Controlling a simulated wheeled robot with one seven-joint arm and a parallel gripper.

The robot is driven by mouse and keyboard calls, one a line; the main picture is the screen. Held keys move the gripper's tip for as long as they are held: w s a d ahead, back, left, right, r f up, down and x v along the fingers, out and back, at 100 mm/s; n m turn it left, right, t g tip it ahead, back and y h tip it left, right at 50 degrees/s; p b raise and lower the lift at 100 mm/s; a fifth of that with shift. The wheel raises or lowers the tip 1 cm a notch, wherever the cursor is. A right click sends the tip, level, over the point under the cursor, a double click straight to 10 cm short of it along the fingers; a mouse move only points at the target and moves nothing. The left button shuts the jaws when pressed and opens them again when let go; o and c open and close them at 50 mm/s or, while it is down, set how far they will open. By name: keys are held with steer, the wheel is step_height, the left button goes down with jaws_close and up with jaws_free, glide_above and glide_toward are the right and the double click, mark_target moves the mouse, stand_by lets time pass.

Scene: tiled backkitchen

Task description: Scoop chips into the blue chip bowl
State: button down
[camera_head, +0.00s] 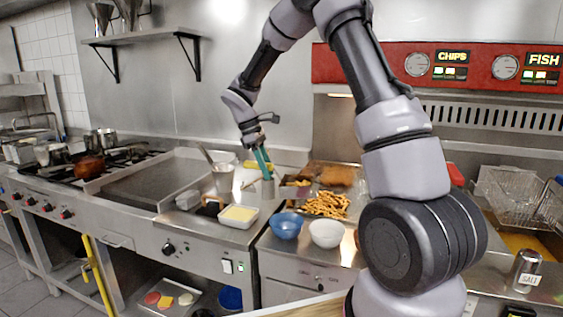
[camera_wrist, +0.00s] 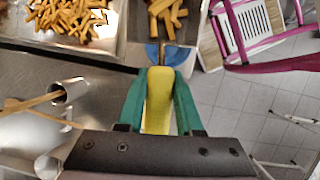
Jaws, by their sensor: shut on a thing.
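The blue chip bowl (camera_head: 287,226) stands on the counter beside a white bowl. A heap of chips (camera_head: 326,204) lies behind the bowls, and chips (camera_wrist: 70,16) also fill a metal tray at the top left of the wrist view. My gripper (camera_head: 264,166) is behind and left of the blue bowl, above the counter. In the wrist view its green fingers (camera_wrist: 161,78) are shut on a yellow handle (camera_wrist: 158,105). A blue piece and a metal shaft show beyond the handle. Several chips (camera_wrist: 167,12) show past the shaft; whether they rest in a scoop is unclear.
The white bowl (camera_head: 326,234) stands right of the blue one. A white tub (camera_head: 238,215) with yellow contents is to the left. A metal cup (camera_wrist: 70,92) with utensils is left of my gripper. Wire fryer baskets (camera_head: 517,195) are at the far right.

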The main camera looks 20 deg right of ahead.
steer(key=s+a+f+n+t, duration=0.2)
steer(key=s+a+n+t, duration=0.1)
steer(key=s+a+n, duration=0.7)
steer(key=w+d+r+g+y, duration=0.1)
steer(key=d+g+y, duration=0.1)
steer(key=d+y, duration=0.2)
steer(key=w+d+r+n+g+y, duration=0.1)
steer(key=w+d+r+g+y, duration=0.1)
steer(key=d+y, duration=0.3)
steer(key=shift+d+r, duration=0.25)
steer(key=shift+d, duration=0.25)
steer(key=shift+s+a+f+t+h, duration=0.1)
steer(key=shift+s+a+t+h, duration=0.25)
steer(key=shift+a+h, duration=0.4)
steer(key=shift+s+a+f+t+h, duration=0.1)
steer(key=shift+s+a+t+h, duration=0.25)
steer(key=shift+a, duration=0.6)
steer(key=shift+s+a, duration=0.15)
